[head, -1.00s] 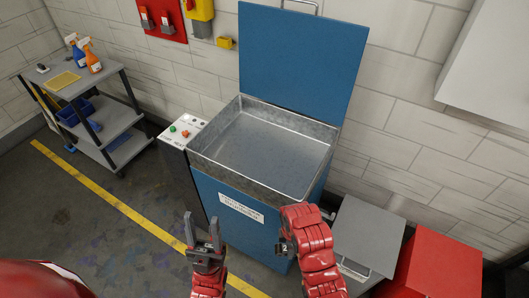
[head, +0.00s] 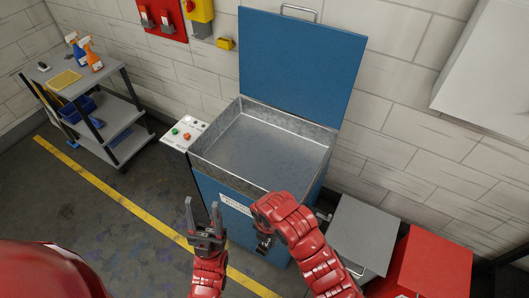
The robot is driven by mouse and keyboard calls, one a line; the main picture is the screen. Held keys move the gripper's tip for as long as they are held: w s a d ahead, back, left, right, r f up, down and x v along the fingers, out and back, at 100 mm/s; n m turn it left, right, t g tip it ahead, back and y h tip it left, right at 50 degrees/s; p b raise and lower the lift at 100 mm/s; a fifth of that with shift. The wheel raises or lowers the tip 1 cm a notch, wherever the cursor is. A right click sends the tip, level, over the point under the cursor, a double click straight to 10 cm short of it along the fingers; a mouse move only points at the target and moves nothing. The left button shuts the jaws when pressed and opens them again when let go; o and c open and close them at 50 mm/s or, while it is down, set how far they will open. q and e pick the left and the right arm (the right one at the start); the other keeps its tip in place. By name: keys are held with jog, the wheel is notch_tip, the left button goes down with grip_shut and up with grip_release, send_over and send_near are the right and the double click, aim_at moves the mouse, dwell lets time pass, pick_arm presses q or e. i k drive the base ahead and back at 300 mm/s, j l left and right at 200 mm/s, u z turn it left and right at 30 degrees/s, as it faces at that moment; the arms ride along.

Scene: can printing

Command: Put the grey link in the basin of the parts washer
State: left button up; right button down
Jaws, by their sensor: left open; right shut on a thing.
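The parts washer (head: 228,205) is a blue cabinet with its blue lid raised at the back. Its grey metal basin (head: 265,150) is open and looks empty. My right gripper (head: 263,243) is in front of the washer, below the basin's front rim, pointing down. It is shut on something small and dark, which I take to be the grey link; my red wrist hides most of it. My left gripper (head: 203,214) is open and empty, fingers up, in front of the washer's left front corner.
A control panel (head: 185,133) with buttons adjoins the basin's left side. A grey box (head: 366,235) and a red box (head: 432,263) stand to the right. A grey cart (head: 90,90) with spray bottles stands at the left. The floor between cart and washer is clear.

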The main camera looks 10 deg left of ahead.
aim_at(257, 166)
jog(key=i, duration=0.9)
